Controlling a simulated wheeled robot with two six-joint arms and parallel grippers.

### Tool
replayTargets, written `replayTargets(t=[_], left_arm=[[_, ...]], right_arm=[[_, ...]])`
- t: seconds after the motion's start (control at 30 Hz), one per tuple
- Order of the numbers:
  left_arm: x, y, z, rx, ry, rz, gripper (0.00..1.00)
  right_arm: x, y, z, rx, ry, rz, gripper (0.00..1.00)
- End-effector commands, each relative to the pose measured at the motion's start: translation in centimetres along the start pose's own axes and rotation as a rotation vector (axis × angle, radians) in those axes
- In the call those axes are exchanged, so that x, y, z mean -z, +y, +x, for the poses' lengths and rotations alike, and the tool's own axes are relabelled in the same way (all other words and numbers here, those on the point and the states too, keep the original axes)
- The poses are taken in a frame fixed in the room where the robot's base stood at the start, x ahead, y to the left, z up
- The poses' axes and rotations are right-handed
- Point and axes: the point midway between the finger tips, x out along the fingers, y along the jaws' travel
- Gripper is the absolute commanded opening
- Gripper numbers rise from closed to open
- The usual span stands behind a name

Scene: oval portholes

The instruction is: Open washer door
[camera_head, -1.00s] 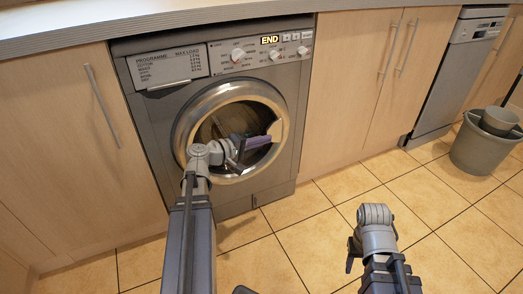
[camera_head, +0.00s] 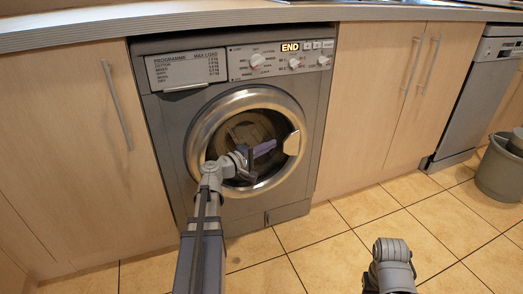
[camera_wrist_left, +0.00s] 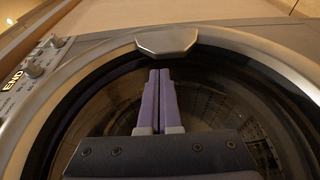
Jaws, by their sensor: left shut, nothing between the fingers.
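The grey washer (camera_head: 300,190) stands under the counter. Its round door (camera_head: 203,115) has a silver ring around dark glass and looks shut. The door's handle (camera_head: 292,143) is a light plate on the ring's right side; it shows at the top of the left wrist view (camera_wrist_left: 167,40). My left gripper (camera_head: 274,145) is in front of the glass, its purple fingers pointing at the handle. In the left wrist view the fingers (camera_wrist_left: 159,72) are together and empty, with the tips just short of the handle. My right arm shows at the bottom right; its gripper is out of frame.
Wooden cabinets (camera_head: 380,95) with bar handles flank the washer. A dishwasher (camera_head: 472,95) and a grey bucket (camera_head: 498,170) stand at the right. The tiled floor (camera_head: 335,225) in front of the washer is clear.

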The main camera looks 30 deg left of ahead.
Motion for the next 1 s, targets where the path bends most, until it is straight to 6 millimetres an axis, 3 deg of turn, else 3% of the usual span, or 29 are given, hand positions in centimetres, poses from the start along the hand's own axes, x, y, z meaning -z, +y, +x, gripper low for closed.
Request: replayTargets(t=[0.1, 0.3, 0.83, 1.0], left_arm=[[0.1, 0.0, 2.0, 0.0, -0.002, 0.0, 0.0], [0.1, 0.0, 3.8, 0.0, -0.001, 0.0, 0.0], [-0.1, 0.0, 4.2, 0.0, -0.007, 0.0, 0.0], [-1.1, 0.0, 5.0, 0.0, -0.056, 0.0, 0.0]], right_arm=[[0.0, 0.0, 0.0, 0.0, 0.0, 0.0, 0.5], [0.0, 0.0, 0.0, 0.0, 0.0, 0.0, 0.5], [0.0, 0.0, 0.0, 0.0, 0.0, 0.0, 0.5], [0.0, 0.0, 0.0, 0.0, 0.0, 0.0, 0.5]])
